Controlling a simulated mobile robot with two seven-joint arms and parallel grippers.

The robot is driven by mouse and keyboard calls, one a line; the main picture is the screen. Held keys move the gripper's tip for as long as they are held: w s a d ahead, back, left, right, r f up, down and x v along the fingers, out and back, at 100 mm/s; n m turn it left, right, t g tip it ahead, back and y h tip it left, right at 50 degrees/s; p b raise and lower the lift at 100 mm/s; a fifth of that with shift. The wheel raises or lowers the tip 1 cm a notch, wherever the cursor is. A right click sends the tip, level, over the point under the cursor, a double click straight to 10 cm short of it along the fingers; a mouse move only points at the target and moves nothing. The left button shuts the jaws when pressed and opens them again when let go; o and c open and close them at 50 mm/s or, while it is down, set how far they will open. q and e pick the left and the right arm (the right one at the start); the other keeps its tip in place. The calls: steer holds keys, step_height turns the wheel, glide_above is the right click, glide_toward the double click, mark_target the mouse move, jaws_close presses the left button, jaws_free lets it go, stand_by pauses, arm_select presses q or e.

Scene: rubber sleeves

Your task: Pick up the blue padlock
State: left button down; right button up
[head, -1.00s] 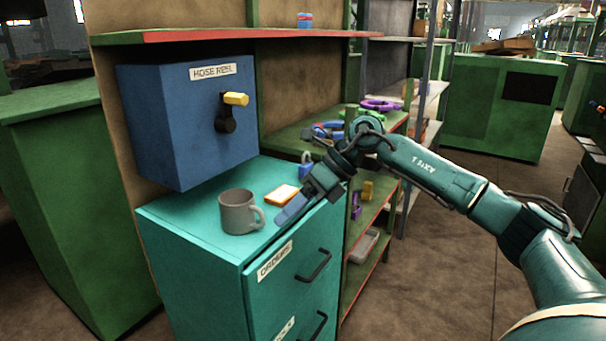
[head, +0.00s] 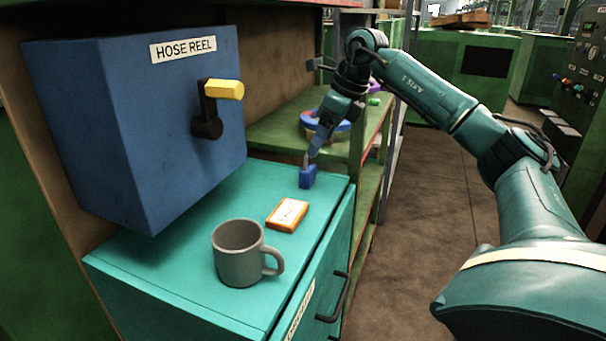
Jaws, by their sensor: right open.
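The blue padlock (head: 307,179) stands on the teal cabinet top (head: 190,262), near its back right corner, with its grey shackle upward. My right gripper (head: 315,150) is open and points down just above the padlock, with its fingertips close to the shackle. Whether they touch the shackle I cannot tell. My left gripper is not in view.
An orange and white box (head: 287,215) and a grey mug (head: 238,255) stand on the cabinet in front of the padlock. The blue hose reel box (head: 120,130) with a yellow-handled crank (head: 222,90) hangs at the left. Green shelves (head: 275,130) with several items stand behind.

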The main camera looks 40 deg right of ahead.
mark_target(309, 167)
steer(key=b+x, duration=0.1)
steer(key=x, duration=0.8)
steer(key=shift+w+f, duration=0.1)
steer(key=shift+f, duration=0.1)
steer(key=c, duration=1.1)
